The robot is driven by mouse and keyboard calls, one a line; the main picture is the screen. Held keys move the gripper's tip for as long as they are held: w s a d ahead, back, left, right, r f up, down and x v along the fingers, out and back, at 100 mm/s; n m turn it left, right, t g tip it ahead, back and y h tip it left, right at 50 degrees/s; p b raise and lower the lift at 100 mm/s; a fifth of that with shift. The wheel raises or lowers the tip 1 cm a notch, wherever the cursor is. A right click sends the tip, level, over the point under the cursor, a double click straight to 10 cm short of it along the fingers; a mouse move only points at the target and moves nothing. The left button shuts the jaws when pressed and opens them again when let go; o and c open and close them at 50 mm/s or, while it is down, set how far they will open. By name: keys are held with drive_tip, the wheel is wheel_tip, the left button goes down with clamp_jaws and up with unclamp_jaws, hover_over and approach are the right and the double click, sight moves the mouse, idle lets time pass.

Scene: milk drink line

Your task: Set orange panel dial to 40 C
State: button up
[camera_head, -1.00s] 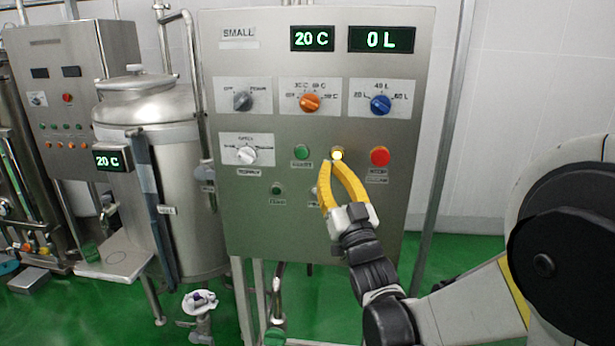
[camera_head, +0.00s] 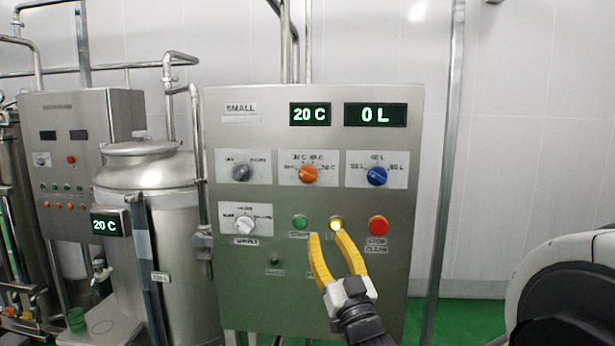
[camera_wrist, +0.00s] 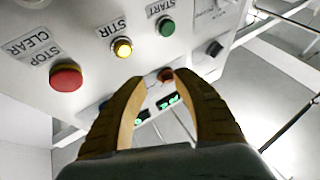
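The orange dial (camera_head: 308,174) sits in the upper middle of the steel control panel (camera_head: 385,270), under a green display (camera_head: 310,115) reading 20 C. Its scale print is too small to read surely. My yellow gripper (camera_head: 324,238) is open and empty in front of the panel, below the orange dial and near the green and lit yellow buttons. In the wrist view, the gripper's fingers (camera_wrist: 151,78) stand apart, and the orange dial (camera_wrist: 166,74) shows between and beyond the fingertips, partly hidden.
Close by are a blue dial (camera_head: 377,176), a grey dial (camera_head: 240,173), a white dial (camera_head: 244,225), a green start button (camera_head: 300,222), a lit yellow button (camera_head: 335,224) and a red stop button (camera_head: 378,225). A steel tank (camera_head: 175,240) stands left of the panel.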

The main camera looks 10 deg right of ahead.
drive_tip(key=o, duration=0.3)
drive_tip(key=a+n+g+p, duration=0.1)
drive_tip(key=n, duration=0.1)
drive_tip(key=w+a+n+g+y+p, duration=0.1)
drive_tip(key=a+n+p, duration=0.1)
drive_tip(key=w+a+n+g+p, duration=0.1)
drive_tip(key=a+n, duration=0.1)
drive_tip(key=shift+a+r+n+y+p, duration=0.2)
drive_tip(key=shift+n+y+p, duration=0.1)
drive_tip(key=n+g+h+p, duration=0.3)
drive_tip(key=n+h+p, duration=0.7)
drive_tip(key=n+p, duration=0.75)
approach(307, 174)
drive_tip(key=n+b, duration=0.3)
drive_tip(key=shift+m, duration=0.25)
drive_tip(key=p+x, duration=0.1)
drive_tip(key=x, duration=0.9)
drive_tip(key=shift+w+d+f+p, duration=0.1)
drive_tip(key=shift+w+d+p, duration=0.05)
drive_tip(key=shift+w+p, duration=0.2)
drive_tip(key=c, duration=1.1)
